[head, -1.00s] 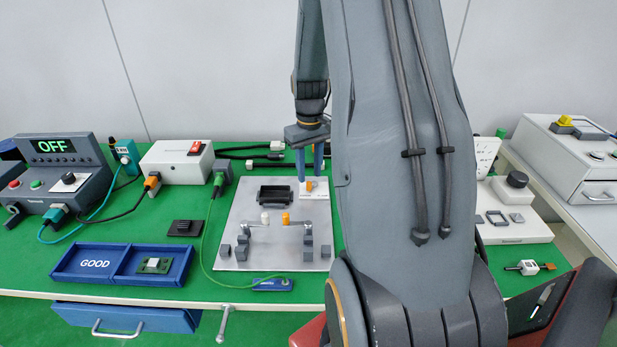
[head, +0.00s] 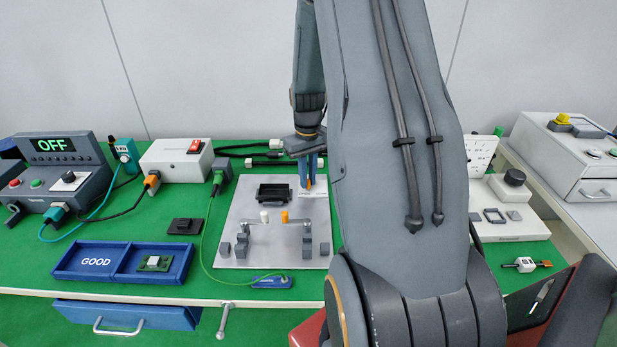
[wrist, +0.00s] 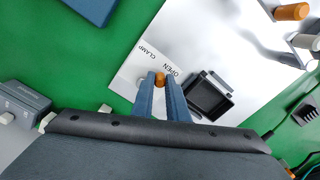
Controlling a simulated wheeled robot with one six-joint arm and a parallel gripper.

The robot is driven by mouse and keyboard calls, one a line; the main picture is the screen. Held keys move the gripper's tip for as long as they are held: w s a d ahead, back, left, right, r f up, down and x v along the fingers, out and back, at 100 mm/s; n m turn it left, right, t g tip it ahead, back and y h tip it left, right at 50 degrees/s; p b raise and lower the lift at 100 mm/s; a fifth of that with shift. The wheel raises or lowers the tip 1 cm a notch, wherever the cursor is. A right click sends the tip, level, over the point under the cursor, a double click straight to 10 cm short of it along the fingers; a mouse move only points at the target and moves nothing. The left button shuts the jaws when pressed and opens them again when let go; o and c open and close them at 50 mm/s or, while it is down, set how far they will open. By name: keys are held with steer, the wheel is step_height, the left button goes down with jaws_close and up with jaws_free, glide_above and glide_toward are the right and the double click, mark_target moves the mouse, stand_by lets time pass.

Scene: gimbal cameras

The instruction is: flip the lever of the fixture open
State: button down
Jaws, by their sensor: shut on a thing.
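The fixture is a silver plate (head: 237,212) on the green bench, with a black socket (head: 274,193) in its middle. A small lever with an orange tip (wrist: 160,79) stands at its upper right corner, beside printed words CLAMP and OPEN in the wrist view. My gripper (head: 309,170) points down there with its blue fingers shut on the lever's orange tip. In the wrist view the tip shows between the fingertips (wrist: 162,84); the lever's lower part is hidden. Two handles, one white-tipped (head: 265,217) and one orange-tipped (head: 285,217), lie in front of the socket.
A blue tray (head: 123,279) marked GOOD holds a small green board (head: 154,263) at the left front. A green cable (head: 206,235) runs left of the plate. A white power box (head: 176,163) and a control box reading OFF (head: 62,170) stand further left.

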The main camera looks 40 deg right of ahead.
steer(key=shift+w+m, duration=0.15)
steer(key=shift+m, duration=0.35)
steer(key=c, duration=1.7)
jaws_free()
steer(key=shift+c, duration=0.2)
step_height(320, 180, up, 8)
steer(key=shift+f+b, duration=0.1)
steer(key=shift+b, duration=0.55)
